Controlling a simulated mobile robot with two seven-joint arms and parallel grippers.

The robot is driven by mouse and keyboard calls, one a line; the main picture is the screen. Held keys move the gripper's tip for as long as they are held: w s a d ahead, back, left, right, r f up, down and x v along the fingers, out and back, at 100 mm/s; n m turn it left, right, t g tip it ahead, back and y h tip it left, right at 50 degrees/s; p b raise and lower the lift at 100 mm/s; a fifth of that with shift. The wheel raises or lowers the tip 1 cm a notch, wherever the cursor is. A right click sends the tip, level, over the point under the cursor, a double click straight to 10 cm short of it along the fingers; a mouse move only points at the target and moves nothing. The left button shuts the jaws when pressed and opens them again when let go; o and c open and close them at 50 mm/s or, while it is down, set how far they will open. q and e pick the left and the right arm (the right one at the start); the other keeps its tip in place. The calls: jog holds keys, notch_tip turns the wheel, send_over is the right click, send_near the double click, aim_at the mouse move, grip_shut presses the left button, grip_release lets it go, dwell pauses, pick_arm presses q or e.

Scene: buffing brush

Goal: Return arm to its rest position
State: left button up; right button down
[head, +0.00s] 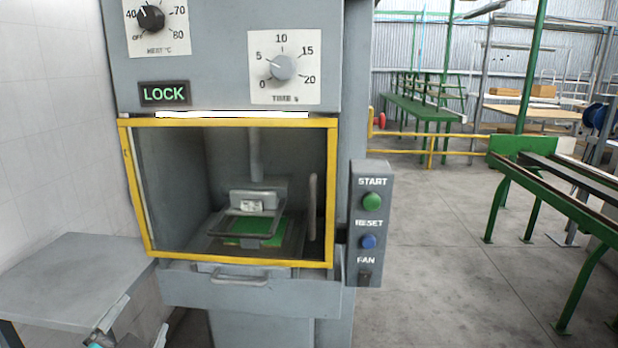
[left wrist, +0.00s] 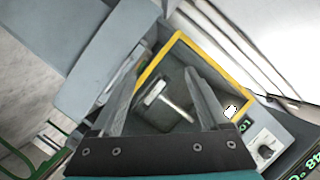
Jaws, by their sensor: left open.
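My left gripper (head: 136,328) shows at the bottom left edge of the head view, beside the grey side shelf (head: 65,278) and in front of the machine. In the left wrist view its two fingers (left wrist: 165,100) are apart with nothing between them. The grey machine (head: 218,75) stands beyond, its yellow-framed window (head: 235,262) down across the chamber. Behind the window a grey frame-like head (head: 252,208) sits over a green piece (head: 250,230). My right gripper is in neither view.
A drawer (head: 240,288) with a handle sits below the window. A control box (head: 369,270) with START, RESET and FAN is on the machine's right. The LOCK sign (head: 164,94) is lit green. Green rails (head: 560,200) stand at the right, with open floor between.

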pick_arm(q)
jog(key=s+d+f+n+g+h, duration=0.25)
jog(key=s+d+f+g, duration=0.3)
jog(key=s+f, duration=0.45)
jog(key=s+d+f+n+g+h, duration=0.1)
jog(key=s+d+f+n+g, duration=0.4)
jog(key=s+f, duration=0.6)
notch_tip(320, 180, down, 21)
jog(key=a+m+g, duration=0.2)
jog(key=m, duration=0.1)
jog(key=s+a+f, duration=0.3)
jog(key=s+f, duration=1.1)
jog(key=s, duration=0.1)
jog(key=shift+g, duration=0.45)
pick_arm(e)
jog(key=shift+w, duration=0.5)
